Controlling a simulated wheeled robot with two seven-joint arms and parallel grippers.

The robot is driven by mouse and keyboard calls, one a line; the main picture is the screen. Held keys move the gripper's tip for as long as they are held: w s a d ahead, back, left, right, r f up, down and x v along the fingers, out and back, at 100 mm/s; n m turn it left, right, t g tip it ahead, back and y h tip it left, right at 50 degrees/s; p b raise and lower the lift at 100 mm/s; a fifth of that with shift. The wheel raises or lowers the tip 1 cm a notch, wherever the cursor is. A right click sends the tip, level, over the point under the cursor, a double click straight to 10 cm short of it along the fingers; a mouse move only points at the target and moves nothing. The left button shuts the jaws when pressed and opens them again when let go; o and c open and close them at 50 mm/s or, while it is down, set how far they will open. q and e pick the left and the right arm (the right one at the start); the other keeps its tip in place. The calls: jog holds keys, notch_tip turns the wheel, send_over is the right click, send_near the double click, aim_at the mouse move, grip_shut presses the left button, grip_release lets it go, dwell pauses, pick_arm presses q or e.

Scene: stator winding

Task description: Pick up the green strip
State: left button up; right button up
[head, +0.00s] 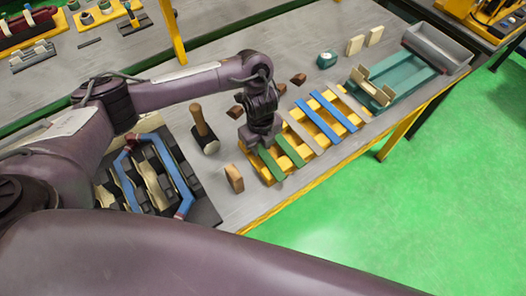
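Two green strips lie side by side across the left end of a yellow rack on the table. One green strip (271,165) is at the very end, and the other green strip (291,152) is just right of it. My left gripper (259,144) points down at the far end of these strips, close above or at the outer one. Its fingers are small and dark, and I cannot tell whether they are open or touching a strip. The far end of the outer strip is partly hidden by the gripper. My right gripper is not in view.
The yellow rack (262,178) also holds blue strips (319,122) and grey strips. A hammer (203,128) and a wooden block (234,178) stand left of it. A black fixture with blue tubing (172,165) is further left. A teal tray (411,72) is at right.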

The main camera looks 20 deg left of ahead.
pick_arm(q)
grip_shut()
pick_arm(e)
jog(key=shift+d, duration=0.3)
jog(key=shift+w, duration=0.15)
